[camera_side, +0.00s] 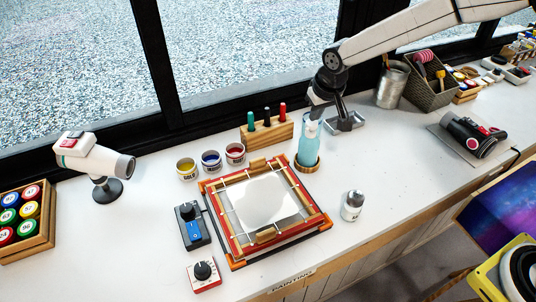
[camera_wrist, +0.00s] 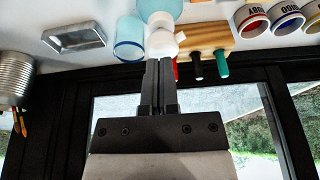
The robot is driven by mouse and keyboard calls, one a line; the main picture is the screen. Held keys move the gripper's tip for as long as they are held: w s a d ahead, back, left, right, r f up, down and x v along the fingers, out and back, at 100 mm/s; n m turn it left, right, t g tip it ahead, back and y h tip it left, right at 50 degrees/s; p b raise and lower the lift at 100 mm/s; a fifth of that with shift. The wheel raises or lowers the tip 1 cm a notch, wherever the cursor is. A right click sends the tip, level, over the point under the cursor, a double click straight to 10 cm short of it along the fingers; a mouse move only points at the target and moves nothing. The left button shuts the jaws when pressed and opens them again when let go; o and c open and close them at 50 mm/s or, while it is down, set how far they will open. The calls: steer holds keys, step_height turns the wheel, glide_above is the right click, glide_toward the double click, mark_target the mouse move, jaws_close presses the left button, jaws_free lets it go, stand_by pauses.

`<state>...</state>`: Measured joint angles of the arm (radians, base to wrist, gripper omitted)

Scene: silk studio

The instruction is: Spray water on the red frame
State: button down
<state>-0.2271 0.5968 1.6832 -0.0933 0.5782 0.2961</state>
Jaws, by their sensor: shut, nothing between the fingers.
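The red frame (camera_side: 208,197) lies flat on the white table in the side view, with a pale sheet (camera_side: 265,200) stretched inside by cords. The teal spray bottle (camera_side: 308,150) with a white head stands upright on a round wooden base just behind the frame's right corner. My gripper (camera_side: 314,112) is shut and empty, right at the bottle's head. In the wrist view my gripper (camera_wrist: 159,64) has its fingers together, with the white spray head (camera_wrist: 161,43) just beyond their tips. I cannot tell whether they touch it.
A wooden block with colored-handled tools (camera_side: 267,131) and paint pots (camera_side: 211,161) stand left of the bottle. A metal tray (camera_side: 345,122) and a metal can (camera_side: 392,85) are to its right. A small white jar (camera_side: 352,206) stands right of the frame, and a blue-switch box (camera_side: 192,226) left.

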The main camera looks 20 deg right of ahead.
steer(key=w+v, duration=0.1)
steer(key=v, duration=1)
steer(key=shift+r, duration=0.5)
steer(key=shift+s, duration=0.25)
steer(key=s+d+f, duration=0.5)
steer(key=s+f, duration=0.1)
steer(key=s, duration=0.4)
steer(key=s+d+f, duration=0.5)
steer(key=s+d, duration=0.1)
steer(key=s, duration=0.5)
steer(key=shift+f+g, duration=0.35)
steer(key=shift+g, duration=0.05)
